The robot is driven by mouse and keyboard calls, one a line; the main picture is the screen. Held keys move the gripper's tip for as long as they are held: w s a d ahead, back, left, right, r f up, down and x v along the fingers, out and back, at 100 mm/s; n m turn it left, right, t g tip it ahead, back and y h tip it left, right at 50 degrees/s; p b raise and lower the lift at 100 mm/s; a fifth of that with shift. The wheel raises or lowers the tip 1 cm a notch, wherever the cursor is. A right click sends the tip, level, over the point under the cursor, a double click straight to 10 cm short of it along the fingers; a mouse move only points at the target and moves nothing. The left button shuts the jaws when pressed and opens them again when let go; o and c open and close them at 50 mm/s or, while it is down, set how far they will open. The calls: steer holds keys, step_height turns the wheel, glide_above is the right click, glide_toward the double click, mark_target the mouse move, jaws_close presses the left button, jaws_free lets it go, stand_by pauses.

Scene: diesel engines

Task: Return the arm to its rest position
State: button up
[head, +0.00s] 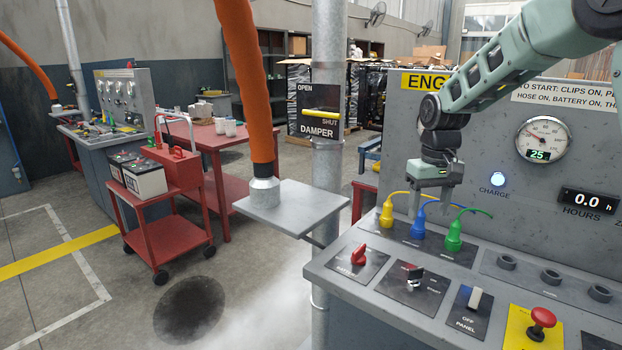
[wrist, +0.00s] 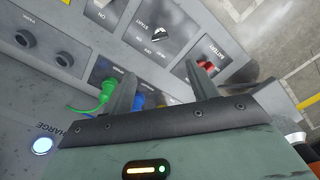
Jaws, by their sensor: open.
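My arm (head: 490,75) is pale green and reaches in from the upper right, over the engine test console (head: 345,270). My gripper (head: 430,210) points down above the plug row, its two fingers apart and nothing between them. In the head view it overlaps the space around the blue plug (head: 418,238), between the yellow plug (head: 387,215) and the green plug (head: 453,240). In the wrist view, the fingers (wrist: 160,80) are spread, with the green plug (wrist: 105,90) left of them and the blue plug (wrist: 138,100) partly hidden. The yellow plug is not clearly seen there.
The console has a red battery knob (head: 359,251), a key switch (head: 412,275), a panel toggle (head: 474,299) and a red stop button (head: 541,320). A damper post (head: 328,165), an orange hose (head: 247,70) and a grey plate (head: 300,207) stand left. A red cart (head: 165,235) is further left.

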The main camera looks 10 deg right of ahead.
steer(key=s+a+n, duration=0.2)
steer(key=s+a, duration=0.3)
steer(key=a, duration=0.4)
steer(key=s+a+n, duration=0.2)
steer(key=s+a, duration=0.3)
steer(key=a, duration=0.4)
steer(key=s+a+f+n, duration=0.1)
steer(key=s+a, duration=0.3)
steer(key=s, duration=0.6)
steer(key=s+a+f+n, duration=0.1)
steer(key=s+a+n, duration=0.2)
steer(key=s, duration=0.7)
steer(key=shift+s+a+f+y, duration=0.3)
steer(key=shift+a, duration=0.3)
